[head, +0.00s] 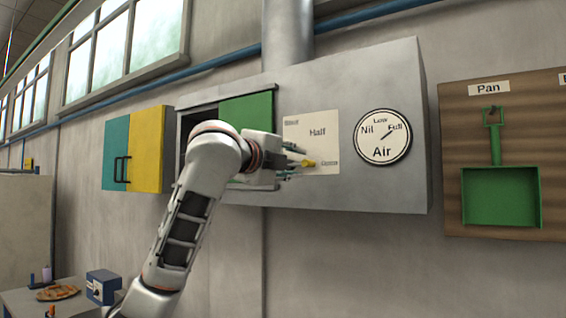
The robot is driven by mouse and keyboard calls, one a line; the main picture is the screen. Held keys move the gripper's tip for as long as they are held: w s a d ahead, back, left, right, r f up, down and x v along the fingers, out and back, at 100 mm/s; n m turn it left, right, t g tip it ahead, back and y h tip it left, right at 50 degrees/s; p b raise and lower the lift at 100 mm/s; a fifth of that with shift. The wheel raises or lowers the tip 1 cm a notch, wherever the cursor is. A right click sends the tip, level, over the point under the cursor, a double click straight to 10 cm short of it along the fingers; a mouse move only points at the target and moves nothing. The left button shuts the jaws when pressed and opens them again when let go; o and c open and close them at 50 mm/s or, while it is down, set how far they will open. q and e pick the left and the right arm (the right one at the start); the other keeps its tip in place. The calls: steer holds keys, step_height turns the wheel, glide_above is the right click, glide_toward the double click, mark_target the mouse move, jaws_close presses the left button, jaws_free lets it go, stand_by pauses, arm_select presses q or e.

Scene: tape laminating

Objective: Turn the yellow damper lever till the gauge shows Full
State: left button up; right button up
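The yellow damper lever (308,163) juts to the right from my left gripper, over a pale plate (322,146) on the grey metal box. The plate reads "Half" in large letters, with two smaller labels too blurred to read surely. My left gripper (297,162) is at the lever, its fingers around or just beside it; the contact is too small to tell. The lever's base is hidden. The round white gauge (382,137), marked Nil, Low, Full and Air, has its needle pointing up and right, towards Full. My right gripper is not in view.
A green panel (247,112) sits beside a dark opening in the box, behind my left arm. A teal and yellow door (147,150) stands to its left. A green pan (500,197) hangs on a brown board at right. A cluttered table is low left.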

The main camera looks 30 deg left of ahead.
arm_select(q)
steer(key=s, duration=0.6)
steer(key=shift+a, duration=0.25)
steer(key=w+d+f+n+g+h, duration=0.15)
steer(key=w+f, duration=0.35)
steer(key=f, duration=0.7)
steer(key=w+d+f+n+g, duration=0.1)
steer(key=w+d+f+n, duration=0.3)
steer(key=f, duration=0.8)
step_height(320, 180, down, 26)
steer(key=s+d+n+g, duration=0.1)
steer(key=d+n+g, duration=0.1)
steer(key=d+n, duration=0.1)
steer(key=s+f+n, duration=0.1)
steer(key=s+f, duration=0.2)
steer(key=f, duration=0.4)
steer(key=s+f+n, duration=0.2)
steer(key=s+f, duration=0.2)
steer(key=f, duration=0.3)
steer(key=s+d+f+n+g, duration=0.1)
steer(key=s+f+n, duration=0.1)
steer(key=s+f, duration=0.9)
steer(key=s+d+f+n+g, duration=0.1)
steer(key=s+f+n, duration=0.2)
steer(key=s+f, duration=0.8)
steer(key=s, duration=0.5)
steer(key=shift+s+d+f+g, duration=0.15)
steer(key=shift+s+g, duration=0.05)
steer(key=shift+g, duration=0.15)
